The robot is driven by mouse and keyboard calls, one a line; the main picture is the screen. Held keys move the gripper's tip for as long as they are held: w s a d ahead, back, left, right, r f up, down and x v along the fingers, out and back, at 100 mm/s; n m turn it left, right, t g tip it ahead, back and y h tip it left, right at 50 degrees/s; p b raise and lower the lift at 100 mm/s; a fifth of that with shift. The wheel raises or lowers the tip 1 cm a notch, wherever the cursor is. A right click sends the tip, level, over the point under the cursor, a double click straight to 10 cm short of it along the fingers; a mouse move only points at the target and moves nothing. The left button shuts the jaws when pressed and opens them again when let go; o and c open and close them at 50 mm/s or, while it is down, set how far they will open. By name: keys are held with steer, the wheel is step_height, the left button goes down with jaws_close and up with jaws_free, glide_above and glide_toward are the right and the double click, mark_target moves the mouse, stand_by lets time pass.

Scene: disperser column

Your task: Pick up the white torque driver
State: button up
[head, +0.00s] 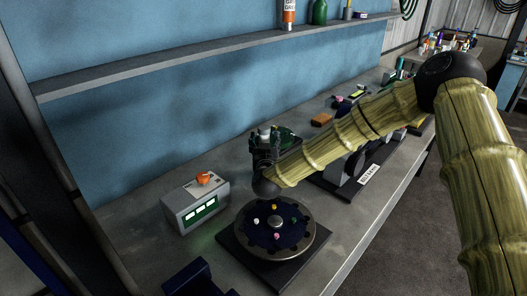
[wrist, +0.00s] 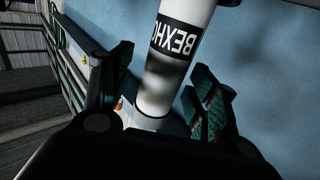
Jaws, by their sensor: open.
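The white torque driver (wrist: 170,75) is a white cylinder with a black band of white letters. It fills the middle of the wrist view, slightly tilted, and runs out of the top edge. My gripper (wrist: 163,82) is open, with one dark finger on each side of it. A gap shows on the left; the right green-ridged pads are close to it, and I cannot tell whether they touch. In the head view my gripper (head: 268,150) is above the bench behind the round dial, and a small pale top there may be the driver; the rest is hidden.
A grey box with a green display (head: 195,207) and an orange item on top stands at left. A round dark dial (head: 296,238) on a black plate is in front. A blue wall and shelf (head: 200,52) rise behind. More items crowd the bench to the right.

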steer(key=shift+w+f, duration=0.1)
steer(key=shift+w, duration=0.3)
steer(key=c, duration=1.1)
steer(key=shift+r, duration=0.25)
